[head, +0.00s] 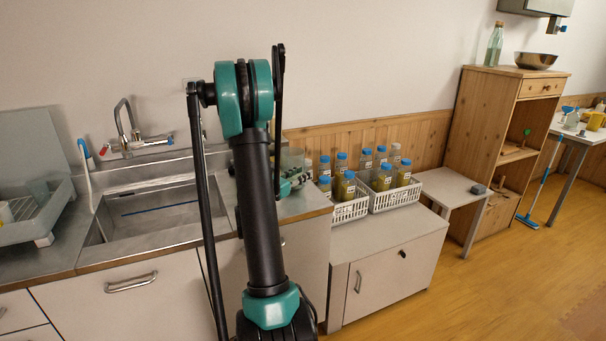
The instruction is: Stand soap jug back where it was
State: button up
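My arm rises in the middle of the head view and hides part of the counter behind it. My gripper (297,181) shows only in part, small and low over the counter, just right of the arm. Its fingers are too small and covered to tell whether they are open or shut. A pale, translucent container (293,158) stands behind the gripper at the back of the counter. I cannot tell whether it is the soap jug, or whether the gripper touches anything. No other thing in view is clearly the soap jug.
Several blue-capped jars (403,174) stand in and behind two white baskets (395,198) on a low cabinet. The sink (150,212) with its tap (126,125) lies left of the arm. A small side table (450,186) and wooden shelf (490,120) stand right.

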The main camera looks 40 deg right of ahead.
jog(key=shift+s+a, duration=0.15)
jog(key=shift+a, duration=0.35)
jog(key=v, duration=0.7)
jog(key=shift+a, duration=0.25)
dwell(0.3)
jog(key=s+a+f+m+y, duration=0.1)
jog(key=m, duration=0.1)
jog(key=s+a+f+m+y, duration=0.1)
jog(key=a+m+y, duration=0.1)
jog(key=s+a+f+m+y, duration=0.1)
jog(key=a+m, duration=0.1)
jog(key=shift+s+a+f+y, duration=0.25)
jog(key=shift+s+f+y, duration=0.1)
jog(key=shift+f+y, duration=0.05)
jog(key=s+a+f+m+y, duration=0.2)
jog(key=s+a+m+y, duration=0.2)
jog(key=a, duration=0.5)
jog(key=s+a+f+m+y, duration=0.3)
jog(key=s+a+m+y, duration=0.1)
jog(key=a, duration=0.4)
jog(key=s+a+f+m+y, duration=0.3)
jog(key=s+a+m+y, duration=0.1)
jog(key=a, duration=0.5)
jog(key=shift+s+a+f+m+y, duration=0.2)
jog(key=shift+s+a+m+y, duration=0.15)
jog(key=shift+s+m, duration=0.6)
